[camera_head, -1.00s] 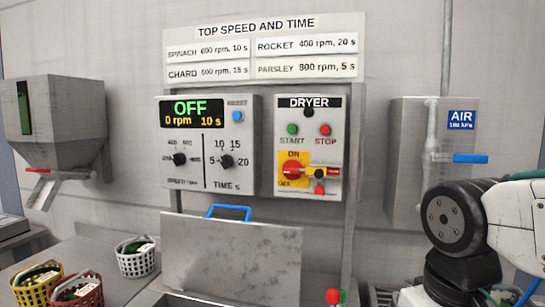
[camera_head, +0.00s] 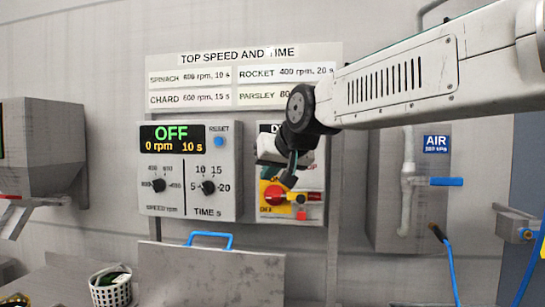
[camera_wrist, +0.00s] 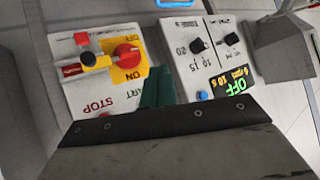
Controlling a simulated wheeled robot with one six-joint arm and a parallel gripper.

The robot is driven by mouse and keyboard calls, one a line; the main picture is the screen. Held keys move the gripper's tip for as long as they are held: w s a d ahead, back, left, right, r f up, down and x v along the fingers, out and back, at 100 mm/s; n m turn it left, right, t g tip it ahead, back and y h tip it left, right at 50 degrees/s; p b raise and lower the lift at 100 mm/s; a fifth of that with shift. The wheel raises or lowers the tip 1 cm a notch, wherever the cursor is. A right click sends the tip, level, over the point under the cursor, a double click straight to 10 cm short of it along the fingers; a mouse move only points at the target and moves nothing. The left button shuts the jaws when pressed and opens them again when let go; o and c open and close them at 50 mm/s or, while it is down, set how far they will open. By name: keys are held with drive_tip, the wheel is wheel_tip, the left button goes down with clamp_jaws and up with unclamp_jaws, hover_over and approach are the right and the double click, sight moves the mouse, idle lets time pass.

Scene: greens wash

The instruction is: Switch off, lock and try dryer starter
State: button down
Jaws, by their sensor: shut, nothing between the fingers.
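The dryer starter box (camera_head: 318,217) hangs on the wall and shows turned around in the wrist view (camera_wrist: 78,97). Its red rotary switch (camera_head: 272,194) sits on a yellow plate marked ON and OFF, and shows clearly in the wrist view (camera_wrist: 127,56). Beside the switch is a small black-and-brass piece (camera_wrist: 92,60), with a red block (camera_wrist: 81,38) and a red tag (camera_wrist: 72,70) near it. My gripper (camera_head: 289,179) is shut and empty in front of the box, by the switch's upper right. Its fingertips (camera_wrist: 158,82) partly cover the START lettering.
The spinner panel (camera_head: 190,210) reading OFF, 0 rpm, stands left of the starter box. Below it is a grey lid (camera_head: 210,275) with a blue handle (camera_head: 209,239). A blue air valve (camera_head: 446,181) is at right. A white basket (camera_head: 110,288) is lower left.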

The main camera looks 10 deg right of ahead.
drive_tip(key=r, duration=0.1)
drive_tip(key=w+r+t, duration=0.1)
drive_tip(key=r, duration=0.1)
drive_tip(key=shift+w+a+r+t, duration=0.1)
drive_tip(key=shift+w+r+t, duration=0.1)
drive_tip(key=shift+t, duration=0.1)
drive_tip(key=w+d, duration=0.3)
drive_tip(key=w, duration=0.5)
drive_tip(key=shift+d, duration=0.15)
drive_tip(key=shift+w, duration=0.1)
idle(1.9)
drive_tip(key=shift+w+d, duration=0.15)
drive_tip(key=shift+w, duration=0.1)
drive_tip(key=shift+w+d, duration=0.15)
drive_tip(key=shift+w, duration=0.3)
idle(0.7)
drive_tip(key=shift+s+a, duration=0.3)
drive_tip(key=shift+s, duration=0.5)
